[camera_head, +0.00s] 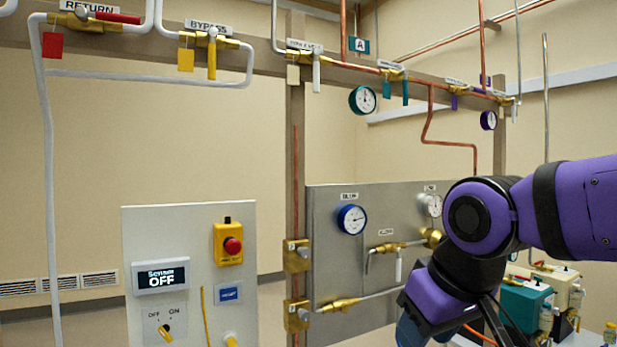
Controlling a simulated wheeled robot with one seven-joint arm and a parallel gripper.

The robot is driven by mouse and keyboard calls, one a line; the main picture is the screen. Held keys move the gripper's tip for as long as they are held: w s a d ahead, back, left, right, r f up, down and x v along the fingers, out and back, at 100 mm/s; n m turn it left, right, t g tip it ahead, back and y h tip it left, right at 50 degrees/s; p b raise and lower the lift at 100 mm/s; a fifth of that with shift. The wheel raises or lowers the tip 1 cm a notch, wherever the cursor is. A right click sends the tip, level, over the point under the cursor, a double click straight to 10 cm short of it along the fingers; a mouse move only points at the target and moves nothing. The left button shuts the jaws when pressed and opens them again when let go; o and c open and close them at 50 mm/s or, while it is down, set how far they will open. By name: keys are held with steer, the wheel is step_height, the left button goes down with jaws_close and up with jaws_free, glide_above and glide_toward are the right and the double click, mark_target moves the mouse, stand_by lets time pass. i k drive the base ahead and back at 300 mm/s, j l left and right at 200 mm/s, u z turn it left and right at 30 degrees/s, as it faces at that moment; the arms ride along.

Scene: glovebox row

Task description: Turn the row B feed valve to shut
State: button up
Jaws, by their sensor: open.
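Several lever valves sit on the overhead pipe rail. One with a teal handle (405,92) hangs near a teal sign marked A (359,45). Further right is a valve with a purple part hanging down (454,102), near a small purple sign (485,81). The small labels there are too small to read, so I cannot tell for sure which valve is the row B feed valve. My purple and black arm fills the lower right, well below these valves. My gripper is below the picture's edge, out of view.
The return valve (105,16) has a red handle along its pipe; the bypass valve (211,55) has a yellow handle hanging down. A grey gauge panel (330,265) and a white switch panel (190,230) stand below. Teal and white pumps (525,300) are at lower right.

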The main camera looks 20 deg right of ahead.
mark_target(476, 90)
steer(key=z, duration=0.8)
steer(key=i+l, duration=0.2)
steer(key=l, duration=0.15)
steer(key=i+l, duration=0.15)
steer(key=l, duration=0.2)
steer(key=i+l, duration=0.35)
steer(key=l, duration=0.3)
steer(key=z, duration=0.05)
